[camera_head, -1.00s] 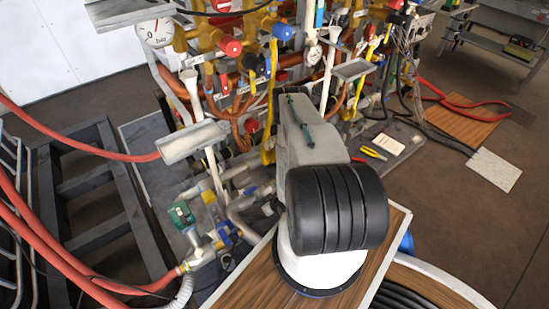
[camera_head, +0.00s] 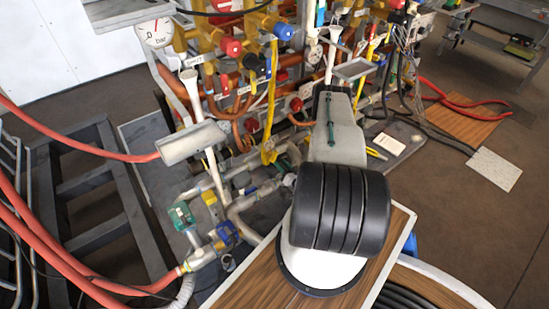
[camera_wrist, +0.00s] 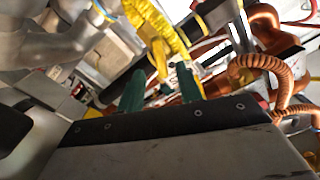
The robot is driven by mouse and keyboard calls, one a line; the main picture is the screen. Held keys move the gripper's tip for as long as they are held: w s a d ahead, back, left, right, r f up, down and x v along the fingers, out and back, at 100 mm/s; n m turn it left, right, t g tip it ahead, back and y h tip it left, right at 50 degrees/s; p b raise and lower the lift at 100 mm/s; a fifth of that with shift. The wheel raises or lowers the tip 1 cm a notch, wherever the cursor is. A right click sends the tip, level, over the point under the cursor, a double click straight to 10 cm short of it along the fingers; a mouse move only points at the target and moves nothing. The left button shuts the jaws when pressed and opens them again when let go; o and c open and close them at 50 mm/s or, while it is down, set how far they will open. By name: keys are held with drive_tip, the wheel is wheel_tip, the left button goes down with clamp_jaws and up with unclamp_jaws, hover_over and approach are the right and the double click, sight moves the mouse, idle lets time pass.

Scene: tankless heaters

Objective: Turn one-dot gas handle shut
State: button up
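My gripper (camera_wrist: 160,88) shows in the wrist view as two green fingers standing apart, with nothing seen held between them. A yellow handle-like part (camera_wrist: 160,60) lies just beyond the gap between the fingers, below a ribbed yellow hose (camera_wrist: 155,25). I cannot make out a one-dot mark on it or tell whether it touches a finger. In the head view, a yellow part (camera_head: 269,150) hangs low among the pipes, left of my arm. My arm covers much of the area around the gripper there, so the gripper is not clear in that view.
Copper pipes and a ribbed copper hose (camera_wrist: 262,70) crowd the right of the wrist view. In the head view, a pressure gauge (camera_head: 156,32), a grey funnel box (camera_head: 192,143) and a green-handled valve (camera_head: 181,214) stand left. Red hoses (camera_head: 60,260) run lower left.

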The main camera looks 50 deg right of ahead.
sight(274, 157)
drive_tip(key=x, duration=0.6)
drive_tip(key=shift+w+d, duration=0.1)
drive_tip(key=shift+w, duration=0.05)
drive_tip(key=shift+c, duration=0.2)
clamp_jaws()
